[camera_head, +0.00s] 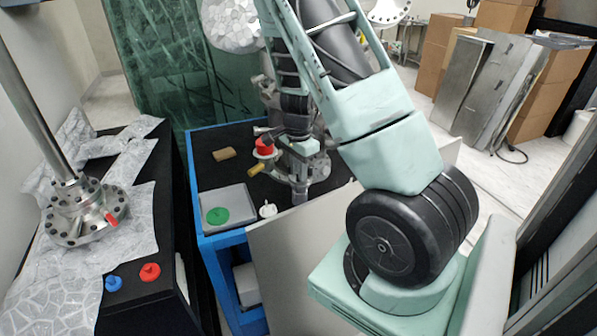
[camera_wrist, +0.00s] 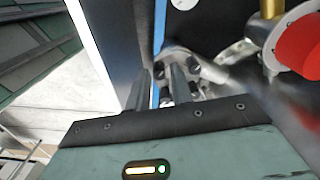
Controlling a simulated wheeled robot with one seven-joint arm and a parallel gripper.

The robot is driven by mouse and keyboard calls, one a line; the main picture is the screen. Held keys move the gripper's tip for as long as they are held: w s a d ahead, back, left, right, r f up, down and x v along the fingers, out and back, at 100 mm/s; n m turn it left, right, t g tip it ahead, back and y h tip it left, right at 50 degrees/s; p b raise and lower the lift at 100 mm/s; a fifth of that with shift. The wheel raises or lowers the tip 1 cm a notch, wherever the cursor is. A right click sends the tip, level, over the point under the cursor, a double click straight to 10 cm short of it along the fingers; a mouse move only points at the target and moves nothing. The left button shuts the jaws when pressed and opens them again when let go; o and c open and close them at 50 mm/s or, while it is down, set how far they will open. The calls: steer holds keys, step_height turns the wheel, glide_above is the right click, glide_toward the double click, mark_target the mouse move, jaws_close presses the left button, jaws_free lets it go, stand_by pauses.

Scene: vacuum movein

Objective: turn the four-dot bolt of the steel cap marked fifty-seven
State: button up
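A steel flanged assembly (camera_head: 318,172) stands on the black top of the blue cart. Its flange and dark bolts show in the wrist view (camera_wrist: 201,70), partly blurred. My gripper (camera_head: 300,192) points down at the front of this assembly, close to it; I cannot tell whether it touches. In the wrist view my gripper's two fingers (camera_wrist: 161,85) are apart, with a narrow gap and nothing clearly held between them. Another steel flange with bolts (camera_head: 82,217) stands on the left bench. No number fifty-seven and no bolt dots are readable on either.
A red knob (camera_head: 264,147) and a brass fitting (camera_head: 256,170) sit left of the assembly. A grey tray with a green disc (camera_head: 218,215) and a small white part (camera_head: 268,210) are on the cart (camera_head: 203,158). Red (camera_head: 150,272) and blue (camera_head: 113,283) pieces lie on the left bench.

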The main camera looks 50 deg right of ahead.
step_height(320, 180, up, 11)
stand_by(0.3)
